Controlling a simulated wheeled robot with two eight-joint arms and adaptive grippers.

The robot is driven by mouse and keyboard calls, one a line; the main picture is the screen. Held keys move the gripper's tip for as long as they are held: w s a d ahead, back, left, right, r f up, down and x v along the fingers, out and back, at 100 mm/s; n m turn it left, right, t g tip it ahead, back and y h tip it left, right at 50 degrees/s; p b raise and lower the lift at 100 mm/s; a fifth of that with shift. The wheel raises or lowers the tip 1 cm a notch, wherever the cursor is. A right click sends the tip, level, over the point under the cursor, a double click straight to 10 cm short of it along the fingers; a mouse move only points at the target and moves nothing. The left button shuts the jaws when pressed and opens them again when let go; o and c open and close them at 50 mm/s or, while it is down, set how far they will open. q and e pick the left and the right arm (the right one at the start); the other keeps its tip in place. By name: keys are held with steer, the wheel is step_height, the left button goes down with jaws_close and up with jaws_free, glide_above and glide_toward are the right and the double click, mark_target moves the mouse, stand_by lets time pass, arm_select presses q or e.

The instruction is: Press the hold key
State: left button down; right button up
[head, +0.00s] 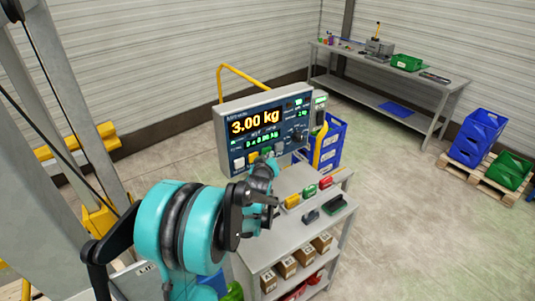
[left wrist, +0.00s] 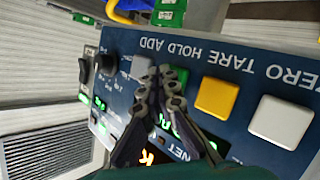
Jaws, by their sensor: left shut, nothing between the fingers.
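The indicator panel (head: 262,128) reads 3.00 kg and has a row of keys along its lower edge. In the left wrist view the panel is upside down, with the labels ZERO TARE HOLD ADD. The green hold key (left wrist: 181,74) is partly hidden behind my left gripper (left wrist: 160,74). Beside it are the yellow tare key (left wrist: 216,98), the white zero key (left wrist: 282,121) and the grey add key (left wrist: 141,68). My left gripper (head: 268,161) is shut and empty, its tips at the hold key's edge on the add-key side. I cannot tell whether they touch it.
A grey cart (head: 263,246) stands under the panel, with small coloured items on top and boxes below. A yellow rail (head: 247,76) rises behind the panel. A blue crate (head: 333,139) is at its right. A workbench (head: 443,87) stands farther back.

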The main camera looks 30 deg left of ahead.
arm_select(q)
steer(key=shift+a, duration=0.15)
stand_by(0.4)
steer(key=shift+s+d, duration=0.3)
steer(key=shift+d, duration=0.5)
steer(key=d, duration=0.1)
steer(key=s+d, duration=0.1)
steer(key=d, duration=0.1)
steer(key=s+d, duration=0.1)
steer(key=shift+d, duration=0.3)
stand_by(0.6)
